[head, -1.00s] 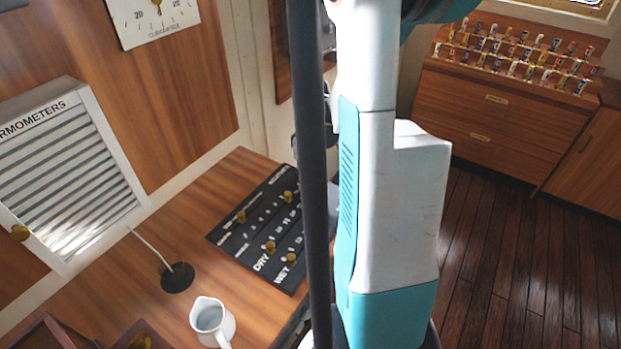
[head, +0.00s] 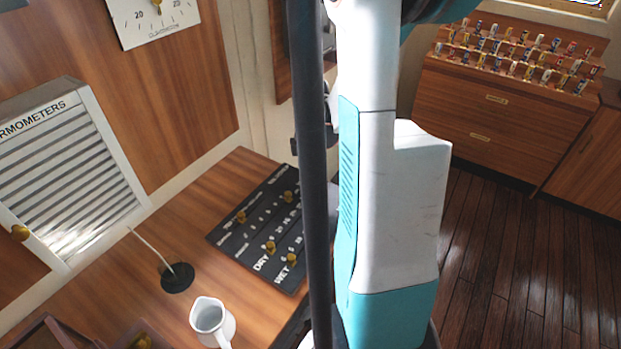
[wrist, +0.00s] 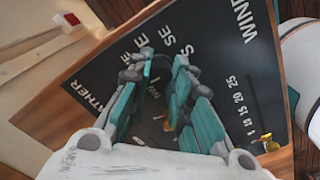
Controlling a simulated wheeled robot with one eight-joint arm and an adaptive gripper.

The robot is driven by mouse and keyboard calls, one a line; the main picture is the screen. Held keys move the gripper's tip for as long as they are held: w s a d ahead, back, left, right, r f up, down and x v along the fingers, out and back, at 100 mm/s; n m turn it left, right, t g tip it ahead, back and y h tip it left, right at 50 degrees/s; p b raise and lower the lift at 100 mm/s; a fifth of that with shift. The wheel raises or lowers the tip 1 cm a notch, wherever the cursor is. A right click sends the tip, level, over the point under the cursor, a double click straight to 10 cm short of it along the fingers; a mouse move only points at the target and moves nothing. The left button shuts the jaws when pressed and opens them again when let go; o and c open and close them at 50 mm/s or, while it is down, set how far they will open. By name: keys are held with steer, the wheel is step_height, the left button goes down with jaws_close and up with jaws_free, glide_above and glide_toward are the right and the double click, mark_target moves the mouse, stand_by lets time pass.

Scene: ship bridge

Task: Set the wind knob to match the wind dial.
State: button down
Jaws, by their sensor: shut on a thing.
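In the wrist view a black panel (wrist: 108,72) in a wooden frame bears the white words WIND and part of WEATHER. A row of compass letters and a scale from 5 to 25 are printed on it. My gripper (wrist: 165,97) is over the compass letters with its teal fingers closed in on a small brass knob (wrist: 168,125), mostly hidden between them. A second brass knob (wrist: 270,145) sits by the low end of the number scale, clear of the fingers. My gripper is not visible in the head view. I cannot make out a wind dial in either view.
In the head view a black panel (head: 262,240) marked DRY and WET, with several brass knobs, lies on the wooden desk. A white jug (head: 211,320) and a dark round stand (head: 177,278) are nearby. A white gauge (head: 150,22) hangs above. Dark floor is open at right.

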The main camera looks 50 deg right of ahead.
stand_by(0.3)
steer(key=c, duration=1.4)
jaws_free()
step_height(320, 180, up, 12)
